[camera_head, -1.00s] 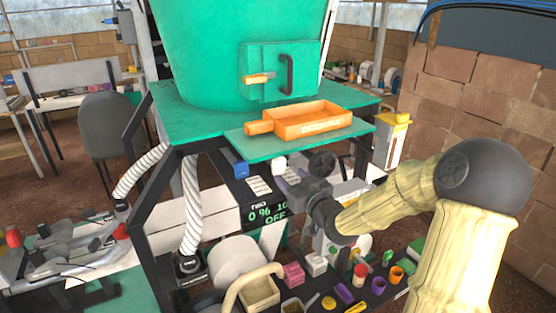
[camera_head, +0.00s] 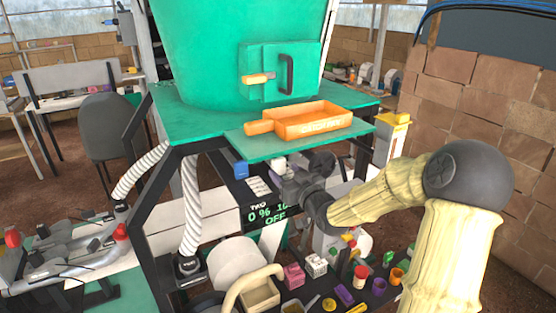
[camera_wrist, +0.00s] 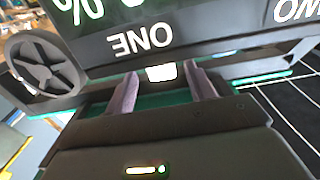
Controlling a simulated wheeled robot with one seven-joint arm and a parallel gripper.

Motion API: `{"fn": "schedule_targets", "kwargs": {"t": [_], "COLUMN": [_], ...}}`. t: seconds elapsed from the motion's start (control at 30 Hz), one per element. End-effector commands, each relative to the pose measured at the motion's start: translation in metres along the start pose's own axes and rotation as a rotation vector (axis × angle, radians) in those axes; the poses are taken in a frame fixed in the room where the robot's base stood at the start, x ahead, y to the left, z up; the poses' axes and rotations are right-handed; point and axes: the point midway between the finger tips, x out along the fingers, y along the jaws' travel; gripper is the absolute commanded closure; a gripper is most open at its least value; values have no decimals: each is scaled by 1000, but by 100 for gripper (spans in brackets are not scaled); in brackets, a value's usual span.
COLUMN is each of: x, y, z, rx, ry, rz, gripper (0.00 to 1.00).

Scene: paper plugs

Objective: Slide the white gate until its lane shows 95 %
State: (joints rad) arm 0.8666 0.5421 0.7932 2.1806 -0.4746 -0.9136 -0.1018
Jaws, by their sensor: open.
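The white gate (camera_wrist: 161,72) shows as a small white block in the wrist view, between the tips of my two fingers. My gripper (camera_wrist: 160,80) is open, with a finger on each side of the block; I cannot tell whether either touches it. In the wrist view the panel (camera_wrist: 140,42) is upside down, with ONE and a cut-off % figure.
A blue block (camera_head: 241,168) hangs under the shelf, left of my gripper. An orange tray (camera_head: 312,122) stands on the green shelf (camera_head: 250,142) above. A dark handwheel (camera_wrist: 42,70) is close on the left in the wrist view. Several small coloured items lie below.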

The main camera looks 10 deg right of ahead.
Motion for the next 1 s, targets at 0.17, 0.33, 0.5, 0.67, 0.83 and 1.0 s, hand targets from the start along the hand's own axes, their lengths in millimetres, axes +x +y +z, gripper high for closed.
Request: {"fn": "schedule_targets", "kwargs": {"t": [0.17,0.33,0.5,0.67,0.83,1.0], "x": [8,14,21,26,26,26], "y": [0,0,0,0,0,0], "z": [0,0,0,0,0,0], "rx": [1,1,1,2,1,1], "ry": [0,1,0,-1,-1,-1], "rz": [0,0,1,0,1,0], "gripper": [45,45,45,45,45,69]}}
